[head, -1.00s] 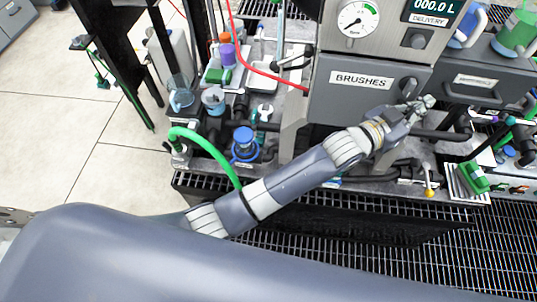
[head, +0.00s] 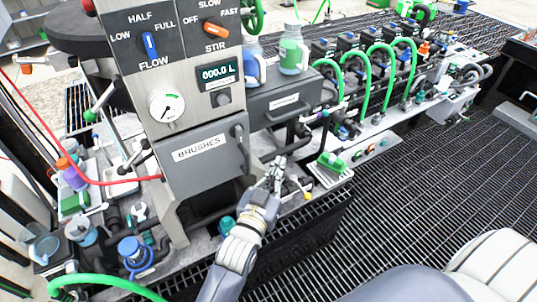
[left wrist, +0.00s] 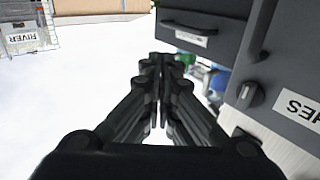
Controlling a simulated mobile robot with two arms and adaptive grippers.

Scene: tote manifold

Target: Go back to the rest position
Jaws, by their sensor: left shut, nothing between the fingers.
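My left gripper (head: 275,172) is in front of the machine, to the right of and below the BRUSHES drawer (head: 185,170). In the left wrist view the closed fingers (left wrist: 160,68) point away over a bright floor. The BRUSHES front is partly cut off at the right of that view (left wrist: 290,85). My right gripper is not in view.
A second grey drawer (head: 285,103) is right of the BRUSHES drawer. Green hoses (head: 366,75) arch over the bench behind. Blue-capped and purple containers crowd the left tray. A black grating (head: 420,185) spreads clear at right.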

